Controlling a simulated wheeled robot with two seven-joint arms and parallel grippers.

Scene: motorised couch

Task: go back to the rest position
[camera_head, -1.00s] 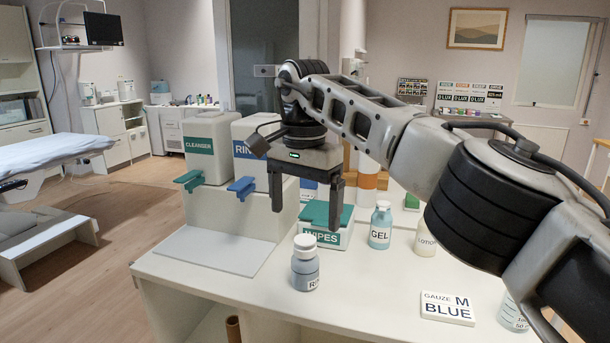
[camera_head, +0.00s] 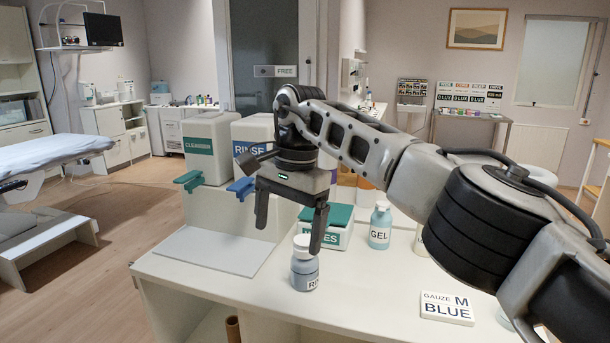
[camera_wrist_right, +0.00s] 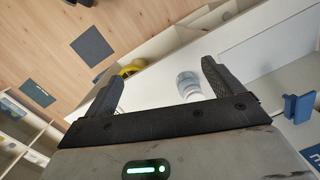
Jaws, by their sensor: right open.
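My right gripper (camera_head: 290,226) is open and empty in the head view, its fingers pointing down above the white counter (camera_head: 375,290). It hangs in front of the dispenser stand and just up from a small bottle (camera_head: 304,268) with a partly readable label. The right wrist view also shows both fingers of the right gripper (camera_wrist_right: 162,85) spread apart, with the bottle (camera_wrist_right: 188,85) seen between them, farther off. My right arm comes in from the right. My left gripper does not show.
Cleanser (camera_head: 207,150) and rinse (camera_head: 250,135) dispensers stand on a white stand. A wipes box (camera_head: 340,228), a gel bottle (camera_head: 380,226) and a gauze pack (camera_head: 447,307) sit on the counter. A bed (camera_head: 45,155) is at the left, with open floor between.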

